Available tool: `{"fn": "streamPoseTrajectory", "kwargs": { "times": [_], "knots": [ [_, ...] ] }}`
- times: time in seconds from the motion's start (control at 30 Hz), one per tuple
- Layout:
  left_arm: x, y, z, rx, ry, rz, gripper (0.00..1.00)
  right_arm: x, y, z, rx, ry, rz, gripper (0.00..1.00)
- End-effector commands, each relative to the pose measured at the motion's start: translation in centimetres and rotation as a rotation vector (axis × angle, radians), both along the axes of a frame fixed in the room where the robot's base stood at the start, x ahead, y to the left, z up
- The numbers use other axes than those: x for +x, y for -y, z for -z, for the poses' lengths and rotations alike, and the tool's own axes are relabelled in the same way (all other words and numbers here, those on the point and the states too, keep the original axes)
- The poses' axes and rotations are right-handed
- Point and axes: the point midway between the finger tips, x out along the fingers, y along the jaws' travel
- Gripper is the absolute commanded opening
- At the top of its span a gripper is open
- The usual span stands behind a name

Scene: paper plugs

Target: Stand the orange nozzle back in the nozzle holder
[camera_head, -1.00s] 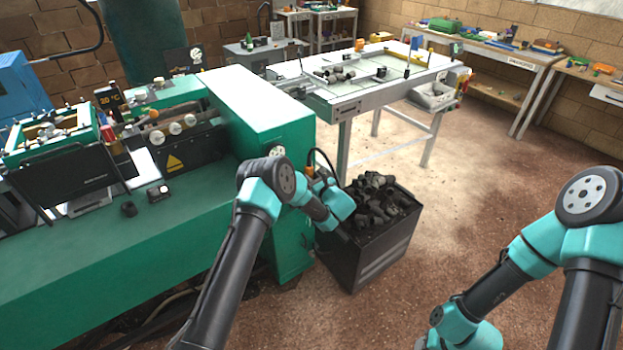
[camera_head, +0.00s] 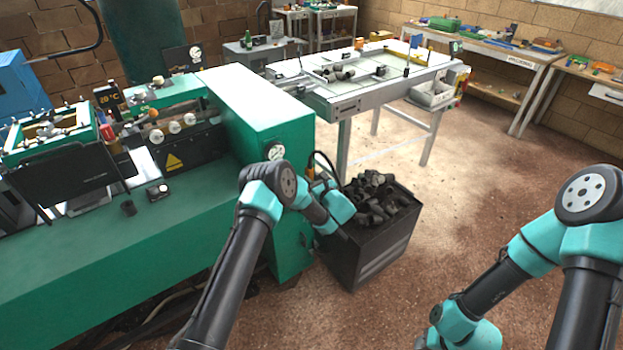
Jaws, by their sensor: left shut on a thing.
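My left gripper (camera_head: 321,184) is beside the right end of the green machine, above the near edge of the dark bin, partly hidden behind my left forearm. It is shut on the orange nozzle, which is small here and mostly hidden by the gripper and arm. A black hose (camera_head: 325,158) arches just above the gripper. I cannot make out the nozzle holder. My right gripper is outside the view; only my right arm shows, at the right.
The green machine (camera_head: 262,118) fills the left side. A dark bin (camera_head: 372,255) full of black plugs stands right of it. A white table (camera_head: 352,97) stands behind, with benches along the far wall. The brown floor (camera_head: 470,200) between bin and right arm is clear.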

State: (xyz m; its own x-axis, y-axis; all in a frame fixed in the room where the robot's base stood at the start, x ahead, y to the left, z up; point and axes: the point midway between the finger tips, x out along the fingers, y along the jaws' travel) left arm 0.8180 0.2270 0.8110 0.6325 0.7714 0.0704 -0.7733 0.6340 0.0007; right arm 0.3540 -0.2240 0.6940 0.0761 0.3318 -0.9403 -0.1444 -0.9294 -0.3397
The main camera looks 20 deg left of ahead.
Motion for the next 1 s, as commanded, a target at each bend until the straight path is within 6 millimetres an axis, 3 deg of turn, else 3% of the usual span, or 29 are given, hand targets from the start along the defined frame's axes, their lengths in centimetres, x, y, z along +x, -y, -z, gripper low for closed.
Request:
{"fn": "streamPoseTrajectory", "kwargs": {
  "times": [1.0],
  "knots": [
    [-0.36,0.44,1.01,0.0,0.001,0.0,0.09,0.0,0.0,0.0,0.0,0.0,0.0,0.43]
  ]
}}
